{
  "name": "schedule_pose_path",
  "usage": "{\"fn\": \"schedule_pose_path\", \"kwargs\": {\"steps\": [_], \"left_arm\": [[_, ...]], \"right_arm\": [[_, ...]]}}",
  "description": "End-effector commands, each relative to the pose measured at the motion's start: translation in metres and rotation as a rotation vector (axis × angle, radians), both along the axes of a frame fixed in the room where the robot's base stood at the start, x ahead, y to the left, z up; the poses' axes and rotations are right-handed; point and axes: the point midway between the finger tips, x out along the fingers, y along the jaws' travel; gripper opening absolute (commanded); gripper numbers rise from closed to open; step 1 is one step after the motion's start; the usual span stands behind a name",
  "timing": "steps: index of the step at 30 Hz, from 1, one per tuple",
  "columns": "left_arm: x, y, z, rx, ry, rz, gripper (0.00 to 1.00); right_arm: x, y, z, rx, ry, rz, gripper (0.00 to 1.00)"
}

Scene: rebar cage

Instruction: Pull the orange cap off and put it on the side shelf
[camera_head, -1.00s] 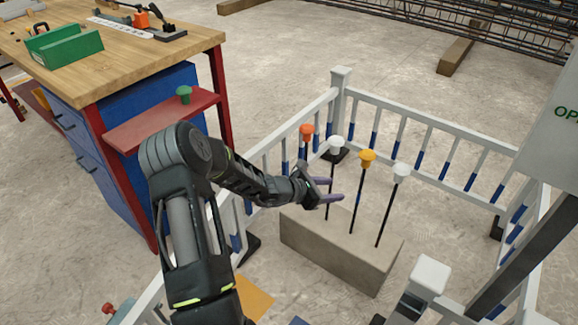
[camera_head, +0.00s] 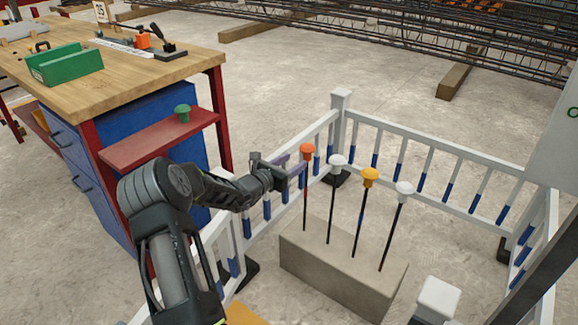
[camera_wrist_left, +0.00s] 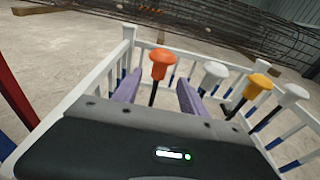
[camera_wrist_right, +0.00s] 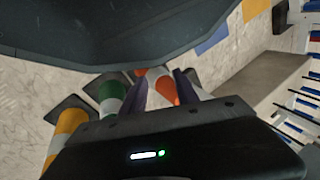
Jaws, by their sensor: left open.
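The orange cap (camera_head: 306,149) sits on top of the leftmost dark rod, which stands in a concrete block (camera_head: 330,265). My left gripper (camera_head: 293,166) is open and empty, just left of the cap, with its purple fingers pointing toward it. In the left wrist view the orange cap (camera_wrist_left: 162,62) shows between and beyond the two fingertips, apart from them. The red side shelf (camera_head: 150,143) is fixed to the workbench's side and bears a green cap (camera_head: 182,112). My right gripper (camera_wrist_right: 160,92) shows in its own wrist view with fingers apart, near an orange-and-white cone.
Two white caps (camera_head: 338,161) and a yellow cap (camera_head: 370,177) top the other rods. A white railing (camera_head: 430,150) surrounds the block, between it and the workbench (camera_head: 110,80). Striped cones (camera_wrist_right: 110,95) stand near my right gripper.

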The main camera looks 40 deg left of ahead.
Motion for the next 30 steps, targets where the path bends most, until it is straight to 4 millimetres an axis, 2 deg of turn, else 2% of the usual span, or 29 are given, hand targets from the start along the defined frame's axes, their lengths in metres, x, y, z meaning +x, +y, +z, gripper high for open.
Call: {"fn": "schedule_pose_path", "kwargs": {"steps": [6,12,23,30], "left_arm": [[0.033,0.003,-0.007,0.0,-0.002,-0.002,0.5],[0.056,0.006,-0.01,0.001,-0.001,-0.001,0.5],[0.061,0.007,-0.009,0.0,0.001,0.0,0.5],[0.061,0.007,-0.009,0.0,0.001,0.0,0.31]], "right_arm": [[0.002,-0.002,-0.01,-0.004,-0.004,-0.006,0.36],[0.004,-0.004,-0.015,-0.006,-0.006,-0.009,0.36],[0.004,-0.004,-0.015,-0.006,-0.007,-0.01,0.36],[0.004,-0.004,-0.015,-0.006,-0.007,-0.01,0.36]]}}
